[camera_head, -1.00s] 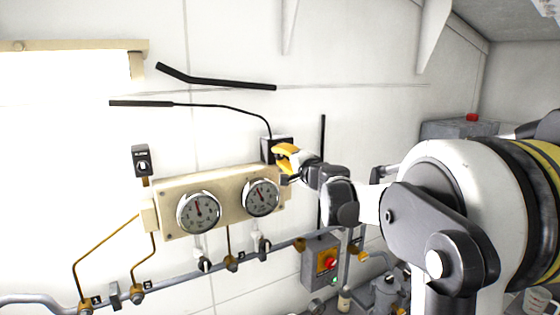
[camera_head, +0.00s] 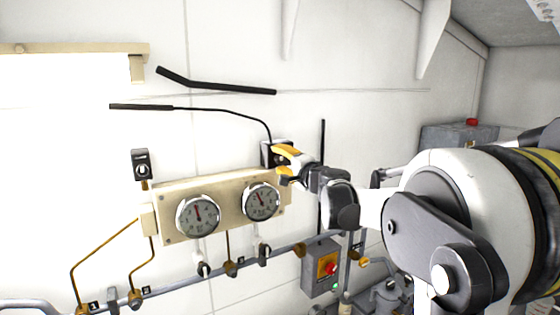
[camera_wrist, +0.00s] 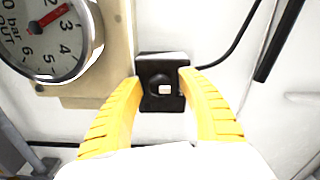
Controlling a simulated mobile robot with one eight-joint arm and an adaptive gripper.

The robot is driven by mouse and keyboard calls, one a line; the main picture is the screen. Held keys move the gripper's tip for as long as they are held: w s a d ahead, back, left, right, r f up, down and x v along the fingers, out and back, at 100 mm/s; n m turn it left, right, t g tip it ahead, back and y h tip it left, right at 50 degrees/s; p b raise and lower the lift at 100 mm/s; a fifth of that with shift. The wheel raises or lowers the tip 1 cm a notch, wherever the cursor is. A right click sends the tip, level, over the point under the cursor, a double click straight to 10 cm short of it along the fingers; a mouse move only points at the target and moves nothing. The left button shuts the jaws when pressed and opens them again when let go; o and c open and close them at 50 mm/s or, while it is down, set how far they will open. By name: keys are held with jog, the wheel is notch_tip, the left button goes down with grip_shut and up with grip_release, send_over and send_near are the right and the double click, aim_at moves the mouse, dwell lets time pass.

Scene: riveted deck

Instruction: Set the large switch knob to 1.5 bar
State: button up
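A black switch box (camera_head: 269,153) is on the wall above the right end of the gauge panel, partly hidden by my gripper. In the wrist view the box (camera_wrist: 162,62) shows a dark round face with a small pale square at its middle. No scale marking is readable on it. My gripper (camera_head: 279,160) is in front of the box. In the wrist view its yellow fingers (camera_wrist: 160,80) are apart, one tip at each side of the box, with nothing held between them. I cannot tell whether the tips touch it. Another black switch (camera_head: 141,164) is on the wall at the left.
A cream panel (camera_head: 228,190) carries a left gauge (camera_head: 198,215) and a right gauge (camera_head: 261,201); a gauge (camera_wrist: 45,30) is close in the wrist view. Pipes with small valves run below. A control box (camera_head: 320,267) with a red button stands lower right.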

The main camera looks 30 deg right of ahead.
jog(key=s, duration=1.2)
jog(key=shift+d, duration=0.2)
